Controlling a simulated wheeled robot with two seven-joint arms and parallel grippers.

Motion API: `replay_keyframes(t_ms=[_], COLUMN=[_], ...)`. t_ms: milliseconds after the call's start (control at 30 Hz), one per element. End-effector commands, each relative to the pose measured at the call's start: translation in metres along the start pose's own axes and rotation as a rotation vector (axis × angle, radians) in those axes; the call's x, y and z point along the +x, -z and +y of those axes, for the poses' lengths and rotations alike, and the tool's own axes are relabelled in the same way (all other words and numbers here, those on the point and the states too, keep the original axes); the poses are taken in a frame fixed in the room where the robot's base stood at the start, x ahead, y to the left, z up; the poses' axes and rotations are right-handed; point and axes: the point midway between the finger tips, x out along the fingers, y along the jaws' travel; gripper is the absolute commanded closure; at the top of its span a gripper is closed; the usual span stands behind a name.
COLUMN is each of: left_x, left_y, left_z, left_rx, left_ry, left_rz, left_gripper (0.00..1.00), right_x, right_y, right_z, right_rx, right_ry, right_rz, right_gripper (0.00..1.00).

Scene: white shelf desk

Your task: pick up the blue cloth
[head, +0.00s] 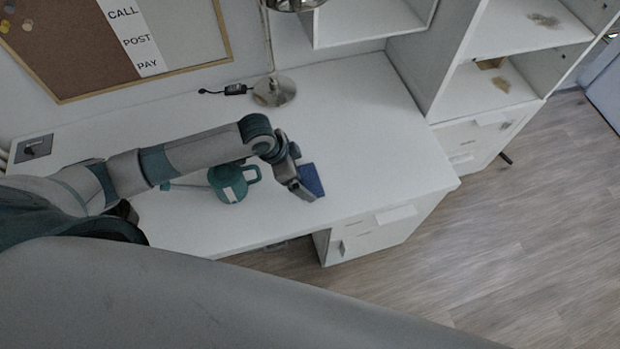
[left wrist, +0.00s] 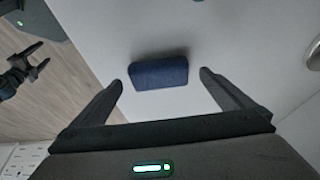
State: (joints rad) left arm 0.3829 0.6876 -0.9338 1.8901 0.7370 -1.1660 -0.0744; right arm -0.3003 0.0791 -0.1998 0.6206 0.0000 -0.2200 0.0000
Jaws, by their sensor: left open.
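In the left wrist view the cloth (left wrist: 159,72) is a dark blue folded block lying just beyond and between the fingertips. My left gripper (head: 302,190) is open and above the desk beside the cloth. In the left wrist view its two fingers (left wrist: 161,78) are spread wide with nothing held between them. My right gripper does not show clearly in the head view. A dark two-fingered gripper (left wrist: 24,66) shows at the left edge of the left wrist view, over the floor.
A lamp base (head: 274,91) and a black cable piece (head: 236,89) are at the back. The desk's right part (head: 400,150) is clear. Its front edge is close to the cloth.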

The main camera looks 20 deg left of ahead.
Motion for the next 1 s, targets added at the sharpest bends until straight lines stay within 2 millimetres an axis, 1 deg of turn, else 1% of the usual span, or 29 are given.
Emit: replay_keyframes(t_ms=[33, 100, 200, 333, 467, 867, 900, 967, 1000], left_x=[0.003, 0.011, 0.024, 0.033, 0.036, 0.036, 0.036, 0.036, 0.036], left_y=[0.003, 0.005, 0.004, 0.003, 0.003, 0.003, 0.003, 0.003, 0.003], left_z=[0.002, 0.003, 0.003, 0.003, 0.003, 0.002, 0.002, 0.002, 0.002], left_rx=[-0.002, -0.002, -0.002, -0.001, 0.0, 0.0, 0.0, 0.0, 0.0], left_ry=[-0.002, -0.001, -0.001, 0.0, 0.001, 0.001, 0.001, 0.001, 0.001], left_rz=[0.0, 0.0, -0.001, -0.001, 0.0, 0.0, 0.0, 0.0, 0.0], left_gripper=[0.0, 0.0, 0.0, 0.0, 0.0, 0.0, 0.1, 0.24, 0.33], right_x=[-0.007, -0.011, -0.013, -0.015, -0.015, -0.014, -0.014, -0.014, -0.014], right_y=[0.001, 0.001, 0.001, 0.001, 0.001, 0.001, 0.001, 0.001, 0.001], right_z=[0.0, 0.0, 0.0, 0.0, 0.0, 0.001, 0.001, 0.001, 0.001], right_rx=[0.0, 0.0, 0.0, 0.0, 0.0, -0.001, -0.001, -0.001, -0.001], right_ry=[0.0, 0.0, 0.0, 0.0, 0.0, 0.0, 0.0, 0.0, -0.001], right_rz=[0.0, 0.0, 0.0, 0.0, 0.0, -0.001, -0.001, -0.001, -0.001], right_gripper=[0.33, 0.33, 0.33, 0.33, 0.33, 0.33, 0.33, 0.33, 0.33])
